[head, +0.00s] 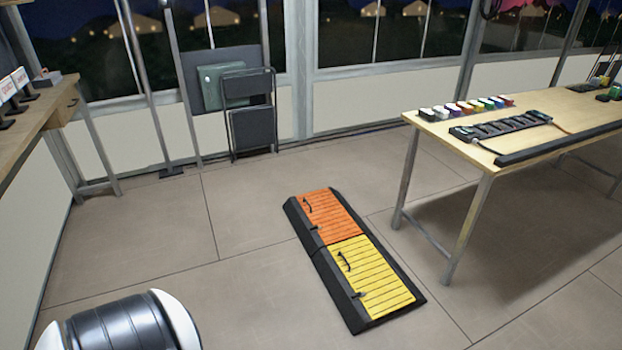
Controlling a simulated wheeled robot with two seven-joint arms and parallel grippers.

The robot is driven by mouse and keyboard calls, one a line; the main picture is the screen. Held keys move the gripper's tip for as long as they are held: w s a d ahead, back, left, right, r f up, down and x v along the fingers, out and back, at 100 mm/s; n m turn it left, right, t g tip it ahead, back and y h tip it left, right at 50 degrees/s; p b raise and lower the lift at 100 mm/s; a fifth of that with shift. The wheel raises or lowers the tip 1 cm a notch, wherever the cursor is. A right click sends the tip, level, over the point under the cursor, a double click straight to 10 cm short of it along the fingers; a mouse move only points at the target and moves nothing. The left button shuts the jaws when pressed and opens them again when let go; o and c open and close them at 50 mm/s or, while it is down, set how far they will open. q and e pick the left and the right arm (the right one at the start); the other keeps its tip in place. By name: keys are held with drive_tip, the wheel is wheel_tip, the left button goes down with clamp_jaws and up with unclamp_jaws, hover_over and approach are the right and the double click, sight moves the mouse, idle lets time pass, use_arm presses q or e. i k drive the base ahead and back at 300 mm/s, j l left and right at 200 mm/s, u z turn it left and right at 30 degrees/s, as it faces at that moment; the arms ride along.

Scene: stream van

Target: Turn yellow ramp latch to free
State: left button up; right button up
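A yellow ramp panel (368,279) lies on the floor near the middle of the head view, set in a black frame. A small dark latch (358,295) sits near its left edge, and a dark curved handle (344,262) is at its upper left. The latch is too small to tell its position. An orange ramp panel (331,217) joins it on the far side, with its own dark latch (314,227) and handle (307,204). Neither of my grippers is in view.
A wooden table (555,135) stands at right, with a power strip (500,127) and several coloured blocks (465,107) on it. A wooden counter (45,103) is at left. Folded chairs (250,110) lean by the back wall. Floor around the ramp is clear.

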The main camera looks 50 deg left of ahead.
sight(356, 295)
drive_tip(key=u, duration=1.1)
drive_tip(key=i+j+z, duration=0.15)
drive_tip(key=i+j, duration=0.15)
drive_tip(key=i, duration=0.2)
